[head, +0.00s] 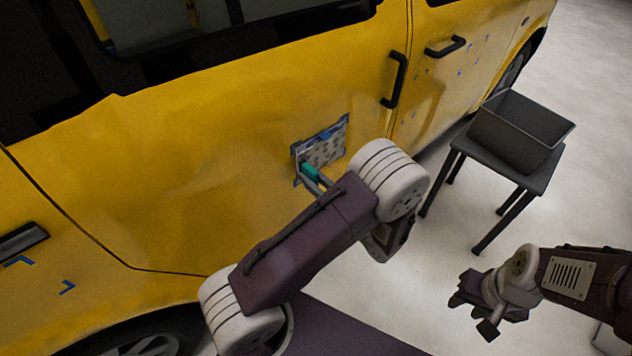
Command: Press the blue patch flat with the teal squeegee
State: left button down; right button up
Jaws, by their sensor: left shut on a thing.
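The patch (328,146) is on the yellow van door, with a grey, dark-spotted face and blue along its edges and corners. The teal squeegee (311,171) is at the patch's lower left. I cannot tell whether its edge touches the patch. My left gripper (316,177) is shut on the squeegee; my own wrist and forearm hide most of the gripper.
The van's side (180,170) fills the left, with black handles and small blue tape marks (67,288). A grey bin (522,128) stands on a dark small table (540,178) at the right. Pale floor between the table and my right arm is clear.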

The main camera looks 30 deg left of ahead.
aim_at(323, 150)
pick_arm(q)
jog(key=shift+x, duration=0.8)
dwell(0.4)
jog(key=shift+w, duration=0.1)
jog(key=shift+w+d, duration=0.25)
jog(key=shift+w, duration=0.2)
jog(key=shift+w+d, duration=0.25)
jog(key=shift+w, duration=0.25)
jog(key=shift+w+d, duration=0.15)
jog(key=shift+w, duration=0.35)
jog(key=shift+w+d, duration=0.2)
jog(key=shift+w, duration=0.3)
jog(key=shift+w+d, duration=0.2)
jog(key=shift+w, duration=0.3)
jog(key=shift+w+d, duration=0.25)
jog(key=shift+w, duration=0.25)
jog(key=shift+w+d, duration=0.2)
jog(key=shift+w, duration=0.3)
jog(key=shift+w+d, duration=0.2)
jog(key=shift+w, duration=0.35)
